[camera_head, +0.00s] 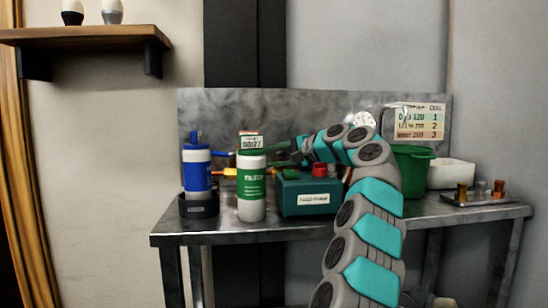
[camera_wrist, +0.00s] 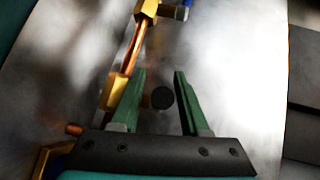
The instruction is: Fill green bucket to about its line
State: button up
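The green bucket (camera_head: 417,172) stands on the right half of the metal bench, partly hidden behind my arm. I cannot see its fill line or its inside. My gripper (camera_head: 270,150) is at the bench's back middle, pointing left, well away from the bucket. In the wrist view my gripper (camera_wrist: 160,73) has its green fingers apart. A dark round disc (camera_wrist: 162,98) shows in the gap between them, and I cannot tell how far below it is. A copper pipe with brass fittings (camera_wrist: 128,62) runs just left of the fingers.
The metal bench (camera_head: 250,229) also carries a blue-labelled bottle (camera_head: 198,170) in a black holder, a green-labelled bottle (camera_head: 251,190), a teal box with a red knob (camera_head: 307,195), a white tub (camera_head: 451,173) and a tray of small metal parts (camera_head: 480,195). A sign (camera_head: 419,123) hangs behind.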

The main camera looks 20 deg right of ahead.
grip_shut()
jog(key=shift+f, duration=0.1)
dwell(1.1)
